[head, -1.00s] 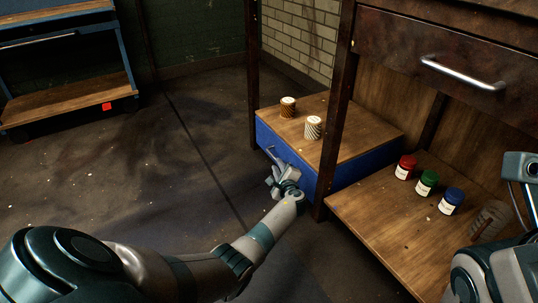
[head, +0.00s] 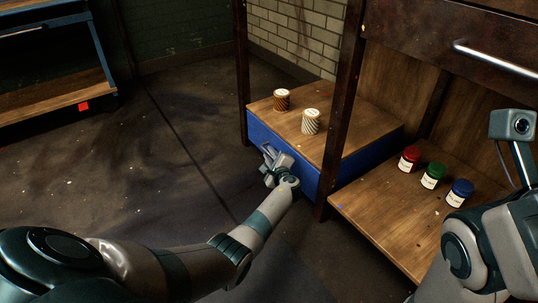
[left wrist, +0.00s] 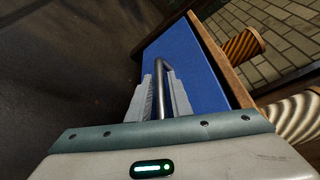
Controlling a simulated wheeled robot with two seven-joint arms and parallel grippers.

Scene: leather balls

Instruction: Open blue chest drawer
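The blue chest (head: 358,161) has a wooden top and stands low between dark posts. Its blue front (head: 258,133) faces left; no open gap shows there. My left gripper (head: 268,158) is at this front, and partly hides it. In the left wrist view the metal bar handle (left wrist: 162,68) runs between my left gripper's two fingers (left wrist: 160,95), which are close on both sides of it. The blue front (left wrist: 200,70) is just behind. My right arm is at the right edge of the head view; its gripper is out of view.
A brown-striped jar (head: 282,99) and a white-striped jar (head: 310,121) stand on the chest top. Red (head: 409,158), green (head: 433,175) and blue (head: 460,192) jars stand on the shelf at right. The floor (head: 165,160) left of the chest is clear.

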